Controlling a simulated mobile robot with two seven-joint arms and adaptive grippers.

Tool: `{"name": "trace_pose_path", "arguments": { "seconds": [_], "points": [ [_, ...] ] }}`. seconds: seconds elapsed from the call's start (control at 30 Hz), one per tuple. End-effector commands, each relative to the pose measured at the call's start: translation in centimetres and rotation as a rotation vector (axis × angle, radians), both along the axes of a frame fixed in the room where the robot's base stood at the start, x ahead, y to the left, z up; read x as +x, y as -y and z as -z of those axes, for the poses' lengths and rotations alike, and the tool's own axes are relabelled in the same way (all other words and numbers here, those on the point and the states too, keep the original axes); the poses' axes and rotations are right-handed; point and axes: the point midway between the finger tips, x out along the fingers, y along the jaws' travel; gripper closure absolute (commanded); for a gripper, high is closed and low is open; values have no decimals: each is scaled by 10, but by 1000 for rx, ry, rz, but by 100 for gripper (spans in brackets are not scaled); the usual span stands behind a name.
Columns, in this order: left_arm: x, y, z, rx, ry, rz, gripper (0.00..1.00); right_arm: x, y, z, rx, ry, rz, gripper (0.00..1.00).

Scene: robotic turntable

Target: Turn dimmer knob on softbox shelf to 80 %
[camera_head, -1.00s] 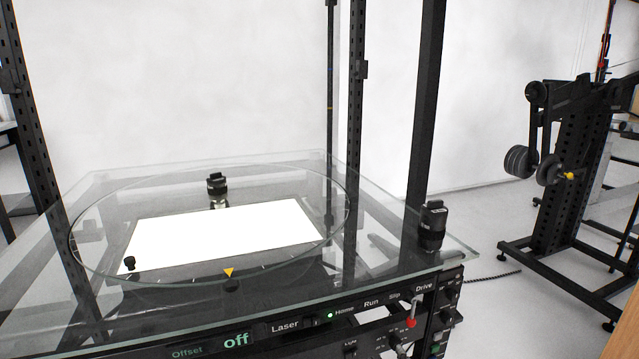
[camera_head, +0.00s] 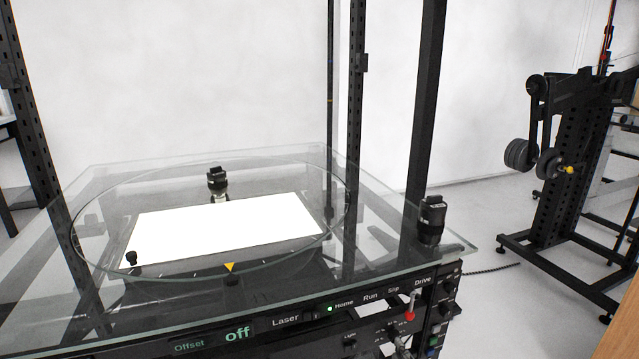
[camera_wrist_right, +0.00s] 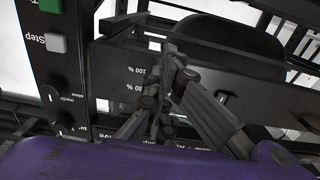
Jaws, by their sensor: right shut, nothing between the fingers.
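The dimmer scale (camera_wrist_right: 146,80) shows in the right wrist view, upside down, with the printed marks "100 %" and "80 %" on a dark panel. My right gripper (camera_wrist_right: 172,68) is shut and empty, its fingers right in front of the panel, beside these marks. The dimmer knob itself cannot be made out clearly; the fingers cover that area. I cannot tell whether they touch it, or its setting. In the head view a small grey part of my right gripper (camera_head: 403,346) shows at the bottom edge, below the control panel (camera_head: 285,321). My left gripper is out of view.
A glass top with a round turntable (camera_head: 120,276) and a bright white light panel (camera_head: 225,228) lies above the controls. Black posts (camera_head: 424,110) rise around the table. A black stand (camera_head: 556,170) is at right.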

Motion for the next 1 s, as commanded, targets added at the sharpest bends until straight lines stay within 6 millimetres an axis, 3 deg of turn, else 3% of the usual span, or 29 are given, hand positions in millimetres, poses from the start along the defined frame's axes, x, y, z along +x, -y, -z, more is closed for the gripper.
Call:
{"name": "trace_pose_path", "arguments": {
  "seconds": [0.03,0.27,1.0],
  "points": [
    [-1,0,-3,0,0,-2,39,8,-2,-17,9,28,-2,100],
    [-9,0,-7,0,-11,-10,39,6,-6,-18,9,31,-3,100],
    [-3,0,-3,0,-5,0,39,5,-8,-6,7,26,-2,100]
  ]
}}
